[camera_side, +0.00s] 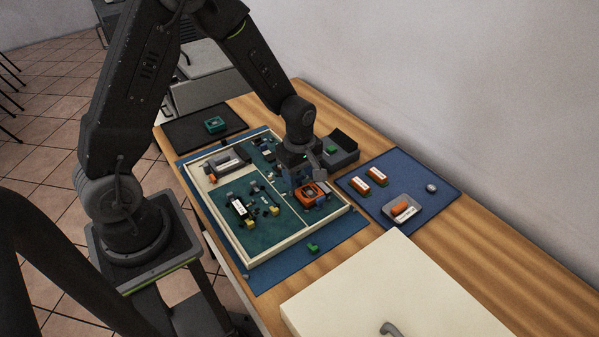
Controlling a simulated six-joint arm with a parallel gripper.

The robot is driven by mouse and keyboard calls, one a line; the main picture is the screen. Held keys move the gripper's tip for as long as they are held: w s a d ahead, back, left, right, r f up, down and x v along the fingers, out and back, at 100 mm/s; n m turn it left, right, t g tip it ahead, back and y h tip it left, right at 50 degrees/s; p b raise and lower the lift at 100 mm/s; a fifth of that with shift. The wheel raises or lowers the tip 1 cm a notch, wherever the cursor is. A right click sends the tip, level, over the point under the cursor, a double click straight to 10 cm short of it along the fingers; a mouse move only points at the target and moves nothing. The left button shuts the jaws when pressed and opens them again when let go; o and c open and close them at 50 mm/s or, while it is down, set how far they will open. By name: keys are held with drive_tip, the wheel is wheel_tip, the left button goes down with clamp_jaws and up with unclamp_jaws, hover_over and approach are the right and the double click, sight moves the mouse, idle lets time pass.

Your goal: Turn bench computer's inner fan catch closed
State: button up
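The bench computer (250,238) is an open, cream-rimmed case with a green board, lying flat on a blue mat on the wooden table. An orange square part with a dark round middle, which looks like the fan (309,194), sits inside near its right side. Small blue-grey pieces stand beside the fan; I cannot tell which is the inner catch or how it is turned. My gripper (301,178) points down just above and behind the fan. Its fingers are small and partly blend with the parts below, so their opening and any contact are unclear.
A dark blue mat (440,197) at right holds orange-and-white modules and a grey tray (416,213). A black mat (186,134) bears a green part. A large cream panel (400,290) fills the front right.

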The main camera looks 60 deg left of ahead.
drive_tip(key=c, duration=0.8)
drive_tip(key=shift+c, duration=0.2)
drive_tip(key=shift+m, duration=0.3)
drive_tip(key=m, duration=0.3)
drive_tip(key=shift+m, duration=0.4)
drive_tip(key=m, duration=0.9)
drive_tip(key=shift+m, duration=2.3)
drive_tip(key=o, duration=0.9)
